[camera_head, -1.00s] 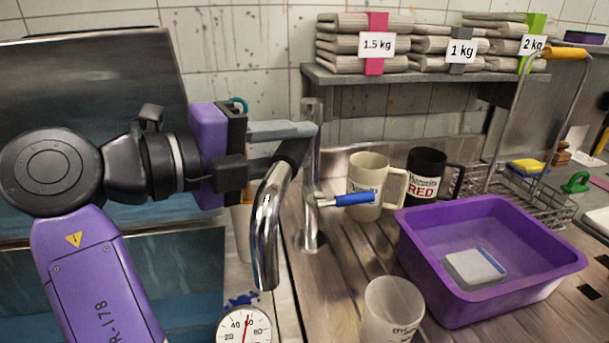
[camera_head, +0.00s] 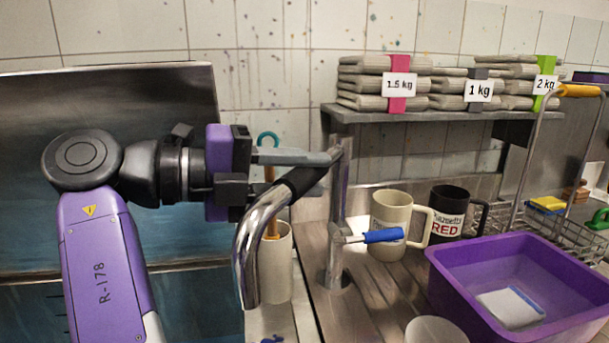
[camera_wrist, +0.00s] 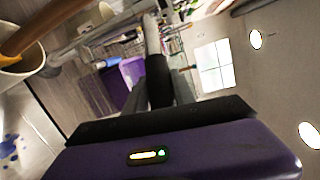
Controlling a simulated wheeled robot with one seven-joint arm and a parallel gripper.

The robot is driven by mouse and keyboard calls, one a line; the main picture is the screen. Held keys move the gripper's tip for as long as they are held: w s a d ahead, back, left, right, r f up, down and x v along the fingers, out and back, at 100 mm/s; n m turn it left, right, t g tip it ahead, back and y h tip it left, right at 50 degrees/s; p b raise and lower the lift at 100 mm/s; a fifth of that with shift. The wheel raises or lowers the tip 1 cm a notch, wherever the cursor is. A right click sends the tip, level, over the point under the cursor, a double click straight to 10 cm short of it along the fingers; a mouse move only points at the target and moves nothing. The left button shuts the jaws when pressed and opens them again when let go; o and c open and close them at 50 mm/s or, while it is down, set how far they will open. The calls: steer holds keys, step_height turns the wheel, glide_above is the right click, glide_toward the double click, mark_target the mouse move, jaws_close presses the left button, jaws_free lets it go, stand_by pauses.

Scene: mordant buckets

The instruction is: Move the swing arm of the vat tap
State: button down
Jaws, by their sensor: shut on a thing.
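The vat tap has an upright metal post (camera_head: 338,220) on the wooden counter and a lever with a blue handle (camera_head: 382,235). Its swing arm (camera_head: 262,225) is a chrome spout with a black sleeve near the post, reaching left and bending down. My gripper (camera_head: 308,172) comes from the left and is shut on the black sleeve. In the wrist view the sleeve (camera_wrist: 158,80) lies between my fingers. The spout's open end hangs near the vat's right edge; the blue vat (camera_head: 195,300) is partly hidden behind my arm.
A white pot (camera_head: 281,275) with a wooden-handled tool stands close behind the spout. A cream mug (camera_head: 390,222), a dark mug (camera_head: 447,210) and a purple basin (camera_head: 490,250) stand right of the tap. A shelf (camera_head: 440,115) with folded cloths is above.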

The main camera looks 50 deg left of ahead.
steer(key=shift+w, duration=0.1)
steer(key=c, duration=1.1)
jaws_free()
steer(key=shift+o, duration=0.2)
steer(key=v, duration=0.7)
steer(key=shift+s, duration=0.35)
steer(key=shift+a, duration=0.1)
